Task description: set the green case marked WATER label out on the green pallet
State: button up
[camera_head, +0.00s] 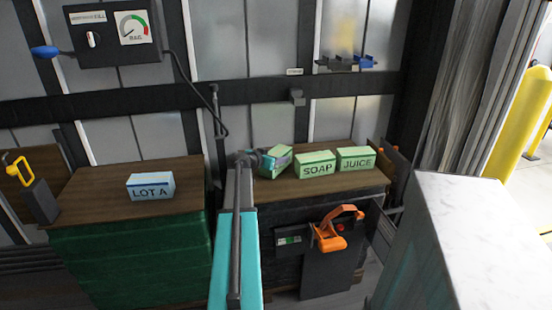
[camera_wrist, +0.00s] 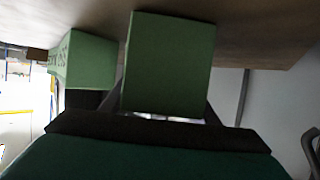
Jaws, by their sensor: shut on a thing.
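My gripper (camera_head: 268,160) is at the left end of the dark pallet's wooden top, shut on a green case (camera_head: 280,157). The case sits at an angle; whether it touches the top I cannot tell. In the wrist view the held case (camera_wrist: 168,65) fills the middle, its visible face plain green. No WATER lettering can be read in either view. The green pallet (camera_head: 130,265) stands at the left with a brown wooden top. A pale blue case marked LOT A (camera_head: 151,187) sits on it, label facing out.
Green cases marked SOAP (camera_head: 315,165) and JUICE (camera_head: 356,159) stand right of the held case on the dark pallet (camera_head: 270,225). An orange-handled device (camera_head: 335,232) hangs on its front. A white-topped block (camera_head: 480,215) stands at right. The green pallet's top is bare around LOT A.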

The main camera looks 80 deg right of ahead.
jog(key=o, duration=1.8)
jog(key=shift+o, duration=0.2)
jog(key=shift+r, duration=0.1)
jog(key=v, duration=1.2)
jog(key=shift+b, duration=0.35)
